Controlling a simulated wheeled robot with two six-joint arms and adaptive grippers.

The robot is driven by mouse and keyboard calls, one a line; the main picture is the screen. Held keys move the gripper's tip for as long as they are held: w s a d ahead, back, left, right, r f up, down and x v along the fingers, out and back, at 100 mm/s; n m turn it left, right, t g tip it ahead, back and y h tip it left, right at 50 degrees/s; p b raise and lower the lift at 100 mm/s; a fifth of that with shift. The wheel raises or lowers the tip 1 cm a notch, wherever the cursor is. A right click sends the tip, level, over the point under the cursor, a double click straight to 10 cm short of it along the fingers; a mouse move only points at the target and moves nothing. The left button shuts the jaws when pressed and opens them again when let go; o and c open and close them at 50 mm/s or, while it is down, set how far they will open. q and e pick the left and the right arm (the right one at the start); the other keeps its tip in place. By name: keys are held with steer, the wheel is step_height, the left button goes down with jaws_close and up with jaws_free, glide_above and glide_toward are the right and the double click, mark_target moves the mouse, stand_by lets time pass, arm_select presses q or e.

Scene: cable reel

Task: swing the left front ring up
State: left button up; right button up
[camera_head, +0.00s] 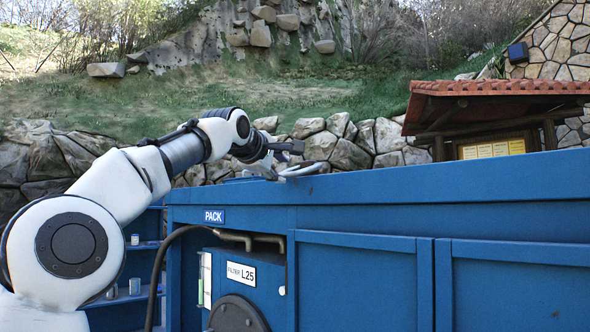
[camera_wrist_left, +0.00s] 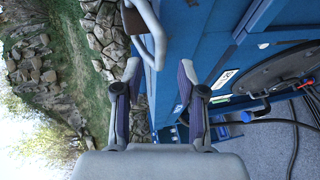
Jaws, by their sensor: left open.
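The left front ring (camera_head: 300,170) is a light grey metal loop at the top edge of the blue cabinet (camera_head: 390,200), near its front left corner. It appears to lie low along that edge in the head view. In the left wrist view the ring (camera_wrist_left: 159,40) is a curved bar at the top, its lower end between the open fingertips in the picture. My left gripper (camera_head: 288,148) is just above the ring, open and empty; its two fingers also show in the left wrist view (camera_wrist_left: 160,72). I cannot tell whether they touch the ring. My right gripper is out of view.
A "PACK" label (camera_head: 214,216) and a "FILTER L25" panel (camera_head: 242,273) are on the cabinet's front. A dark hose (camera_head: 158,270) hangs at its left. Blue shelves (camera_head: 135,298) with small items stand behind my arm. A stone wall (camera_head: 350,150) is behind; the air above the cabinet is clear.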

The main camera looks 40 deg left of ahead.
mark_target(288, 173)
arm_select(q)
steer(key=p+x, duration=0.3)
steer(key=x, duration=0.4)
steer(key=shift+p, duration=0.4)
steer(key=shift+s+d+r, duration=0.1)
steer(key=shift+s+r, duration=0.05)
steer(key=shift+s, duration=0.3)
steer(key=shift+s+r, duration=0.1)
steer(key=shift+s, duration=0.15)
steer(key=shift+c, duration=1.3)
jaws_close()
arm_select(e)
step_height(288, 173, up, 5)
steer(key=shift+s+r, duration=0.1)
arm_select(q)
steer(key=shift+r, duration=0.1)
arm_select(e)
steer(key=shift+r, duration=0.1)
